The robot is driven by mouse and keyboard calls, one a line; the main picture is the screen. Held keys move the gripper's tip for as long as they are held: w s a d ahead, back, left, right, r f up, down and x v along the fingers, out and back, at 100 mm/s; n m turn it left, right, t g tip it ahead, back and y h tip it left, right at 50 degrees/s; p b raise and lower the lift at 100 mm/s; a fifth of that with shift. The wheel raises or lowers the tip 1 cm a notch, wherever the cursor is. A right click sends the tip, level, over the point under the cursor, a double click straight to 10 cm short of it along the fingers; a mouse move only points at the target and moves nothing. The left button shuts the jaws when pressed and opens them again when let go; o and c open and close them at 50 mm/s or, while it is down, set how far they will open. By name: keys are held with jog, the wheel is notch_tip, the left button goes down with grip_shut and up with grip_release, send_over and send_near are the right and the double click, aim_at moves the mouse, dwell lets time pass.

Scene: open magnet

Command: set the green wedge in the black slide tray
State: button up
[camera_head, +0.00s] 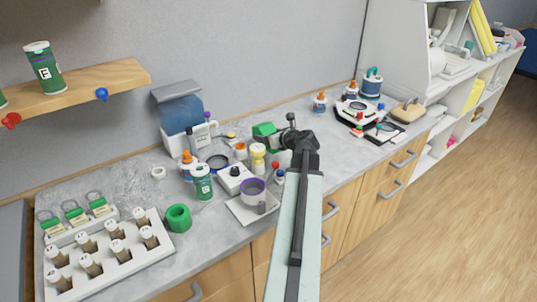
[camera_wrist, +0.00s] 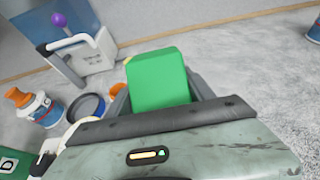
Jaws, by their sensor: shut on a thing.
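The green wedge (camera_head: 264,130) is at the tip of my gripper (camera_head: 284,138), above the back middle of the counter. In the wrist view the green wedge (camera_wrist: 158,80) stands up between the two grey jaws, which are shut on it. Its lower end is hidden by the gripper body. A flat dark tray (camera_head: 385,131) lies on the right part of the counter, well to the right of my gripper. It looks like the black slide tray, but it is too small to be sure.
A white and black device (camera_head: 357,113) stands beside the dark tray, with a tan block (camera_head: 408,111) to its right. Bottles and a blue-topped dispenser (camera_head: 180,112) crowd the counter left of my gripper. The counter between my gripper and the device is mostly clear.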

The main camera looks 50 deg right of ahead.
aim_at(268, 155)
notch_tip(268, 155, down, 7)
jog(key=b, duration=0.5)
jog(key=shift+s+r, duration=0.1)
jog(key=shift+r, duration=0.3)
jog(key=shift+f, duration=0.15)
jog(key=o, duration=1.5)
jog(key=shift+c, duration=0.2)
